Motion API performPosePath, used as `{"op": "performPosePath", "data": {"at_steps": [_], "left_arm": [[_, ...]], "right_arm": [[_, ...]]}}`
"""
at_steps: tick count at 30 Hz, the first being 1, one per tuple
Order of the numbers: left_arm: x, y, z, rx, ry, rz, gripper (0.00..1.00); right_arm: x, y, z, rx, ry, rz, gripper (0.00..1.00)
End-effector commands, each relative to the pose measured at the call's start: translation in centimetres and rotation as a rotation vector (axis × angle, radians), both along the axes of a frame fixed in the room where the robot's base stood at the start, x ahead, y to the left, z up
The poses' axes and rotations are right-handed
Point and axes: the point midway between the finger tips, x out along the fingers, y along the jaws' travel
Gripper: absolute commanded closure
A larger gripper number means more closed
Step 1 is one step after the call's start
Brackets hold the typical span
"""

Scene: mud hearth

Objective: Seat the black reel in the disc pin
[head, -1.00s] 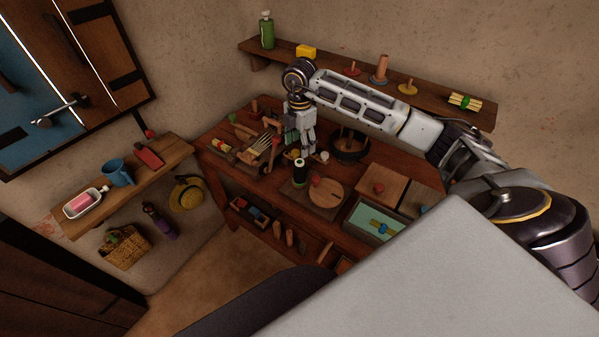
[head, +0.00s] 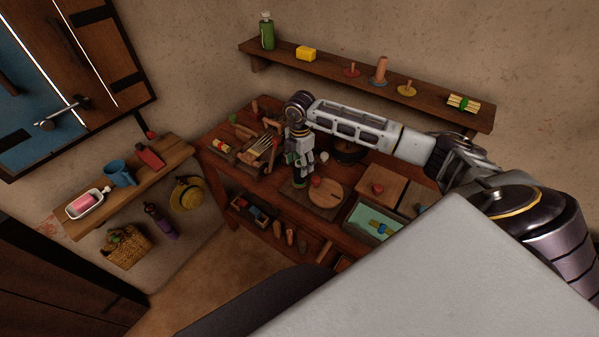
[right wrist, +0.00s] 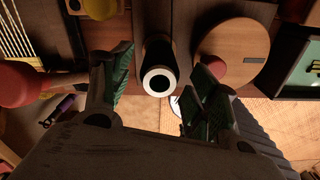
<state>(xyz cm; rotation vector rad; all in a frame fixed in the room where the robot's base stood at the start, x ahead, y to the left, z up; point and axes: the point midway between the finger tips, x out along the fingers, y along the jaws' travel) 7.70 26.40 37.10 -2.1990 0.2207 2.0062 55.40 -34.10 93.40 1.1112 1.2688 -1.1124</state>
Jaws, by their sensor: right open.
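The black reel (right wrist: 155,52) stands upright on the table, its pale ringed top facing the right wrist camera. In the head view it is mostly hidden behind my right gripper (head: 299,166). My right gripper is open, with its green-padded fingers on either side of the reel in the right wrist view (right wrist: 162,70); I see no clear contact. On the wall shelf stand three discs with upright pins: a red one (head: 351,71), a terracotta one (head: 380,72) and a yellow one (head: 407,90). I cannot tell which is the disc pin. My left gripper is out of view.
A round wooden disc (head: 328,197) with a red knob (head: 315,181) lies right beside the reel. A dark pan (head: 347,154) is behind. A framed green tray (head: 374,224) and wooden boxes (head: 381,184) are to the right. Brushes (head: 262,147) lie left.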

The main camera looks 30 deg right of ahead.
Motion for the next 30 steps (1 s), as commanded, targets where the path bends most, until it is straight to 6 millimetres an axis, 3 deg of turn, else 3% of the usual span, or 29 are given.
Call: {"op": "performPosePath", "data": {"at_steps": [13,24,30], "left_arm": [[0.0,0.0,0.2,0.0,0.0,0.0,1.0],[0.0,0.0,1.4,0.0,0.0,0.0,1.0],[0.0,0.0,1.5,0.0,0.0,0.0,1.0]], "right_arm": [[0.0,0.0,-0.5,0.001,0.0,0.0,0.4],[0.0,0.1,-4.2,0.001,0.002,-0.001,0.4],[0.0,0.1,-5.2,0.0,0.0,0.0,0.4]]}}
